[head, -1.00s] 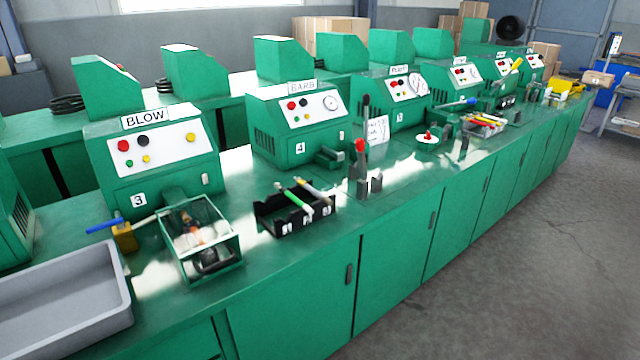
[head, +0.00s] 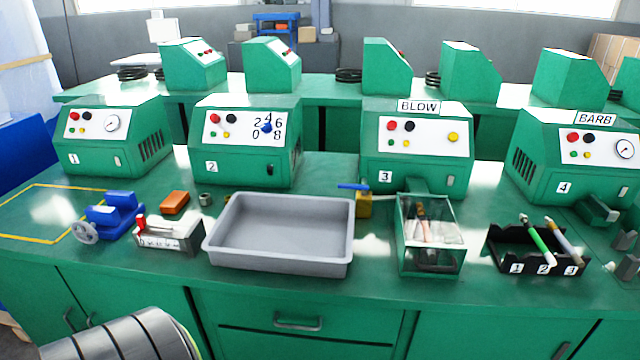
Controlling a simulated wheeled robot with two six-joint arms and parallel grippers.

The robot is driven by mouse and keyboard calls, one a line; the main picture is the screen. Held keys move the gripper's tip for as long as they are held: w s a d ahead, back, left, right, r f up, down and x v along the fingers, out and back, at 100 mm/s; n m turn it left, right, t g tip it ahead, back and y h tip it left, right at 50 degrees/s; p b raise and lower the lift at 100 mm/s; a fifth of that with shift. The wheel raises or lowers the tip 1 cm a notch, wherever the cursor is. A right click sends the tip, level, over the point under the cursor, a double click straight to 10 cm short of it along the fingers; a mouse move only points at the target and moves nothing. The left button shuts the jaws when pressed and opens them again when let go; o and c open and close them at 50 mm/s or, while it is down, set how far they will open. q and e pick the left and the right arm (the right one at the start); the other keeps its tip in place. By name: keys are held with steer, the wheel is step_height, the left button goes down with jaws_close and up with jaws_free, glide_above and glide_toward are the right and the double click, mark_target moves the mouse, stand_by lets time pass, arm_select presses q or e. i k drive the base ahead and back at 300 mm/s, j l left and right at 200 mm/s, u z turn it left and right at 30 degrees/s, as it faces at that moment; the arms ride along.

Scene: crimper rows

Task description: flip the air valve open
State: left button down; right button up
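The air valve (head: 363,207) is a small brass-yellow block on the bench, in front of the left part of the BLOW machine (head: 415,150), numbered 3. Its blue lever (head: 352,187) lies about level on top and points left. A thin pale pipe runs from the valve to the right, toward a clear-sided box (head: 431,262) with a green frame. Some contents show inside the box, but I cannot make them out fully. Neither of my grippers is in view.
A grey tray (head: 280,267) stands just left of the valve. A blue vise (head: 112,216), a small grey block with a red knob (head: 168,238) and an orange block (head: 175,203) are further left. A black rack (head: 530,262) with pens is on the right. A ribbed grey rounded object shows bottom left.

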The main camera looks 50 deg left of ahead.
mark_target(365, 188)
steer(key=u, duration=1.3)
